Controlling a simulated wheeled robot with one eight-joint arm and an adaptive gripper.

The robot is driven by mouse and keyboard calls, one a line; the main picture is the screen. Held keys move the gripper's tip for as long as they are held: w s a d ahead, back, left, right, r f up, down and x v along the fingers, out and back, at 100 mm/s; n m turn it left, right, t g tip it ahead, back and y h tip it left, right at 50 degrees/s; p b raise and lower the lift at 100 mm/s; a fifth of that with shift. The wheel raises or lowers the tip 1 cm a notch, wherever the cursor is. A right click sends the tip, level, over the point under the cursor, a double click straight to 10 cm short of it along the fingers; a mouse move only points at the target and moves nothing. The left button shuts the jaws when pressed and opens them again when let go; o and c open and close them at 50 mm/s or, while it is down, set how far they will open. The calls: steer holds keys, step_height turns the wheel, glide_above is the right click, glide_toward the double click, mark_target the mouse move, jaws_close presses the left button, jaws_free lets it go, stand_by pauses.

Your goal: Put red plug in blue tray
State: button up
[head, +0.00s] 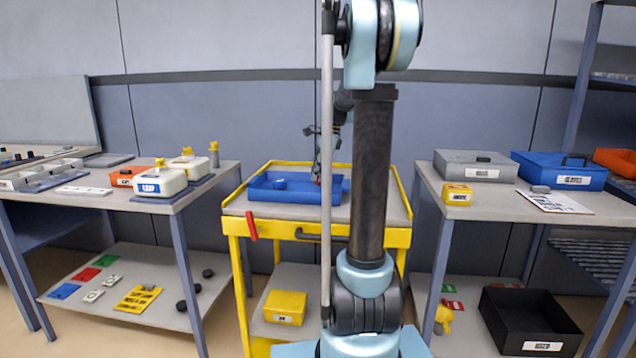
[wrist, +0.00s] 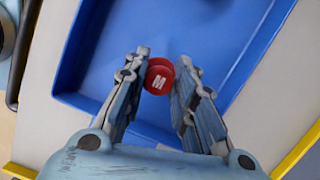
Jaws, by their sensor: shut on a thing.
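The red plug (wrist: 158,76), round with a white M on its face, sits between the two fingers of my gripper (wrist: 160,82). My gripper is shut on it. The blue tray (wrist: 95,55) lies under the gripper in the wrist view. In the head view the blue tray (head: 290,196) stands on top of the yellow cart, and my gripper (head: 318,176) reaches down to its right part. Only a speck of red shows there. I cannot tell whether the plug touches the tray floor.
A small blue round thing (head: 279,184) lies in the tray's left part. The yellow cart (head: 405,238) has a raised rim, with a red handle (head: 251,226) at its front left. Benches with jugs (head: 160,180) and cases (head: 475,165) flank it.

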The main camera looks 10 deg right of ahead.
steer(key=shift+f, duration=1.3)
steer(key=o, duration=0.7)
steer(key=shift+f, duration=0.1)
steer(key=shift+o, duration=0.2)
steer(key=shift+s, duration=0.1)
steer(key=v, duration=1.2)
steer(key=s+a+f+n+h, duration=0.1)
steer(key=s+f+n, duration=0.5)
steer(key=s, duration=0.5)
steer(key=s+a+f+n+t+h, duration=0.1)
steer(key=s+f+n, duration=0.5)
steer(key=s+f, duration=0.5)
steer(key=s+a+f+n+t+h, duration=0.1)
steer(key=s+f+n, duration=0.5)
steer(key=s, duration=0.6)
step_height(320, 180, down, 3)
steer(key=shift+s+r+n, duration=0.2)
steer(key=shift+s+n, duration=0.15)
steer(key=shift+n, duration=0.05)
